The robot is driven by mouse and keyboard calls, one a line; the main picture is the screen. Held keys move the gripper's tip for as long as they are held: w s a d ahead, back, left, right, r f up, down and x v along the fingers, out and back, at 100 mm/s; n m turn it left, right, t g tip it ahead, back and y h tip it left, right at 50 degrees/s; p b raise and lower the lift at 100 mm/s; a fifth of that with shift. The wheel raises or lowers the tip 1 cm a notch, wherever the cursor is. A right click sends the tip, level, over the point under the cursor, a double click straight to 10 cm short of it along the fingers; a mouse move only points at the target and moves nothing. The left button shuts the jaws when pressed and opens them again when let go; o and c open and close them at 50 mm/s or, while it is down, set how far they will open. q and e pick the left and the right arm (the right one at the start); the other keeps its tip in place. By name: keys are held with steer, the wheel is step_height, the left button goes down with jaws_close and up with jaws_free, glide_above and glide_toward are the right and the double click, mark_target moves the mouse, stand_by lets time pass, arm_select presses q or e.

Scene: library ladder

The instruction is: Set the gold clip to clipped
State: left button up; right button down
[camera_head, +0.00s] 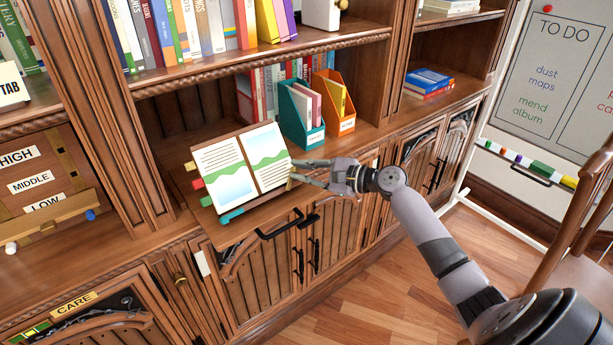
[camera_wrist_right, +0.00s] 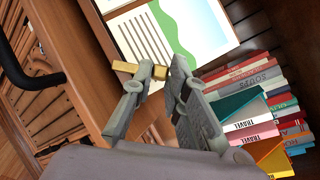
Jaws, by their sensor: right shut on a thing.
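An open book (camera_head: 239,170) with text, green bands and blue areas lies on a wooden stand on the cabinet's ledge. The gold clip (camera_head: 290,183) is at the book's right edge, largely covered by my right gripper (camera_head: 294,173). In the right wrist view, the gold clip (camera_wrist_right: 126,67) shows beside and between the fingertips of my right gripper (camera_wrist_right: 164,73), which is shut on it. The open book also shows in the right wrist view (camera_wrist_right: 140,30). Whether the clip sits on the page edge is hard to tell. My left gripper is out of view.
A teal file box (camera_head: 302,120) and an orange file box (camera_head: 334,105) stand behind the book, in front of a row of books. Colored tabs and a teal pen-like item (camera_head: 232,216) lie at the book's left and front edges. Black handles (camera_head: 280,225) are below.

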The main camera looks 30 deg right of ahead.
mark_target(291, 169)
steer(key=n+g, duration=0.1)
steer(key=r+n+p, duration=0.1)
steer(key=a+n+g, duration=0.1)
steer(key=n, duration=0.1)
steer(key=shift+w+r+g+y, duration=0.2)
steer(key=shift+w+g+y, duration=0.1)
steer(key=shift+y, duration=0.1)
steer(key=n+p, duration=0.1)
steer(key=a+n+g+p, duration=0.1)
steer(key=shift+r+n, duration=0.15)
steer(key=shift+n, duration=0.15)
steer(key=shift+w+a+n+g+p, duration=0.1)
steer(key=shift+a+n+g+p, duration=0.25)
steer(key=shift+n+g+p, duration=0.45)
steer(key=c, duration=1.6)
jaws_free()
steer(key=shift+a, duration=0.1)
steer(key=shift+o, duration=0.2)
